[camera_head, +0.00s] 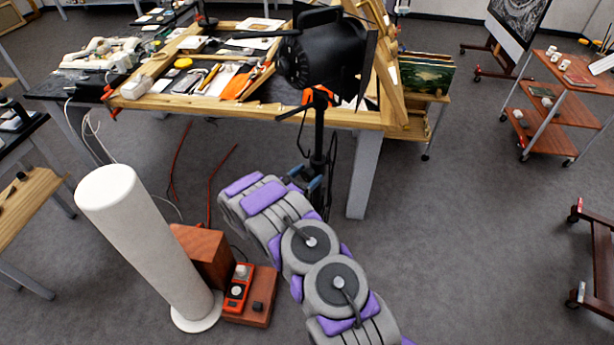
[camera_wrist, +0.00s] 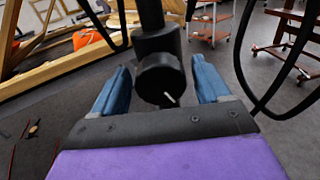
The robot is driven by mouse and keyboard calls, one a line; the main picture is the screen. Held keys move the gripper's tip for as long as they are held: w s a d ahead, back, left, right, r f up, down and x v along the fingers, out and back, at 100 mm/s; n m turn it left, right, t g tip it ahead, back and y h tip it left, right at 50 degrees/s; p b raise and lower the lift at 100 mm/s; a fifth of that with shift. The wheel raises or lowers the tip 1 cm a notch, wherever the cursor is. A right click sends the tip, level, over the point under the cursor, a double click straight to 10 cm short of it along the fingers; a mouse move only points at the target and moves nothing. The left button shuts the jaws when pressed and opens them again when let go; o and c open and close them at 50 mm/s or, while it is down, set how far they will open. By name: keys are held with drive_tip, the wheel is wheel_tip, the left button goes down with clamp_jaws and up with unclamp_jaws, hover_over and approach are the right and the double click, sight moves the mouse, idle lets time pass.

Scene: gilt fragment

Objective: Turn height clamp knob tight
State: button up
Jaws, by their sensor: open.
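A black studio lamp (camera_head: 322,55) stands on a black pole (camera_head: 319,130) in front of the workbench. In the wrist view the pole (camera_wrist: 151,14) runs down into a dark clamp collar (camera_wrist: 157,43). A round black height clamp knob (camera_wrist: 160,80) with a short pale line on its face sticks out toward me. My gripper (camera_wrist: 160,68) is open, with one blue finger on each side of the knob and visible gaps between. In the head view my gripper (camera_head: 314,180) is at the pole below the lamp, and the knob cannot be made out there.
A cluttered wooden workbench (camera_head: 370,118) stands behind the pole. A white cylinder (camera_head: 150,245) and a wooden box with a red device (camera_head: 238,288) stand left of my arm. Black cables (camera_wrist: 241,62) hang right of the knob.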

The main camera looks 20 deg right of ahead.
drive_tip(key=c, duration=1)
drive_tip(key=m+b, duration=0.3)
drive_tip(key=shift+f+m+b, duration=0.1)
drive_tip(key=shift+m+b, duration=0.2)
drive_tip(key=shift+m, duration=0.1)
drive_tip(key=m+b, duration=0.5)
drive_tip(key=b, duration=0.1)
drive_tip(key=shift+w, duration=0.1)
drive_tip(key=m+b, duration=0.2)
drive_tip(key=shift+m, duration=0.4)
drive_tip(key=shift+a+m+b, duration=0.1)
drive_tip(key=shift+m+b, duration=0.65)
drive_tip(key=shift+m, duration=0.75)
drive_tip(key=shift+y, duration=0.3)
